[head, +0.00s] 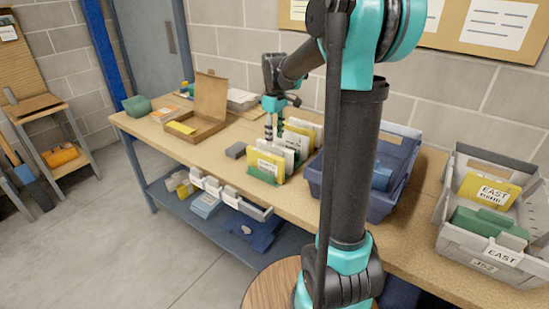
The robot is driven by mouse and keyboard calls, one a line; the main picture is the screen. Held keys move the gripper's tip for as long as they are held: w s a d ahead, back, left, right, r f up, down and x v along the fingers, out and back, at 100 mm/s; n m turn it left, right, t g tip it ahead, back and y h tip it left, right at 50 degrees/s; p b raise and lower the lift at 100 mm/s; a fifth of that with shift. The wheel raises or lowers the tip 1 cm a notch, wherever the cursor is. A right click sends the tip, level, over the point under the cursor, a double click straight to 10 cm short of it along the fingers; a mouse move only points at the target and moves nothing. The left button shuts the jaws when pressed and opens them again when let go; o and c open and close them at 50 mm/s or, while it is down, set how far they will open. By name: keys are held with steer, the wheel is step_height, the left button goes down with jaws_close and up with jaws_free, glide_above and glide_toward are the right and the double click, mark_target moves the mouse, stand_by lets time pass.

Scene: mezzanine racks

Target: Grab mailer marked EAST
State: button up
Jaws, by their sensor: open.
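A yellow mailer with a white label reading EAST (474,184) stands in a grey crate (443,238) at the right. The crate's front also carries a label with EAST on it. A row of white mailers (296,143) and a yellow mailer (254,159) stands upright near the table's middle. The yellow one's label is too small to read. My gripper (273,136) is open, pointing down over or just behind this row, far to the left of the grey crate. Whether its fingers touch a mailer I cannot tell.
A blue bin (399,153) stands right of the row, partly hidden by my arm. A lower shelf (185,207) holds more items.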

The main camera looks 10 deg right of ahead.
mark_target(275, 146)
steer(key=shift+w+f, duration=0.15)
steer(key=shift+f, duration=1.5)
steer(key=shift+w+f, duration=0.15)
steer(key=shift+f, duration=1.45)
steer(key=shift+c, duration=0.5)
jaws_close()
